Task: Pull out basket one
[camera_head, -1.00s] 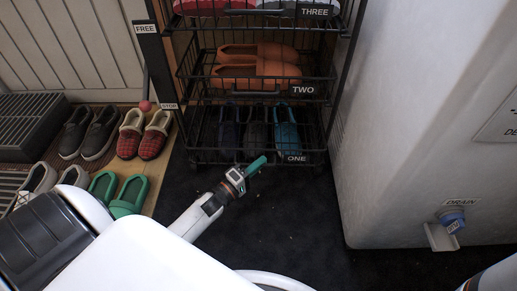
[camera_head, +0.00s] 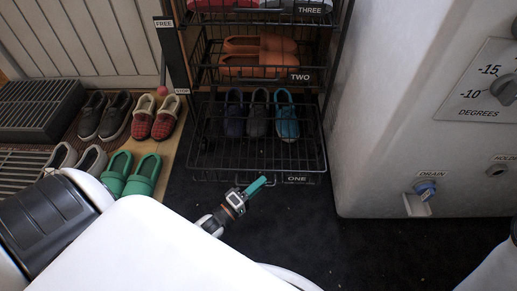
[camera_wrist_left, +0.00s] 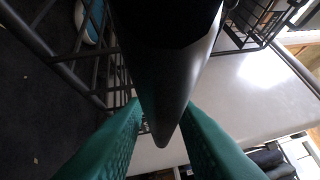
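Basket one (camera_head: 205,163) is a black wire basket at the bottom of the rack, labelled ONE. It stands partly out, its front beyond the baskets above. It holds dark and blue shoes (camera_head: 286,122). My left gripper (camera_head: 257,185), with green fingers, is at the middle of its front edge. In the left wrist view the green fingers (camera_wrist_left: 163,118) lie on both sides of a dark tapered piece, which looks like the basket's handle (camera_wrist_left: 165,70). The exact contact is partly hidden. My right gripper is not in view.
Basket two (camera_head: 212,72) with orange shoes and basket three (camera_head: 215,18) are above. A white unit with a drain tap (camera_head: 425,190) stands close on the right. Shoes, including a green pair (camera_head: 130,175), line the left. Dark floor (camera_head: 330,240) in front is clear.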

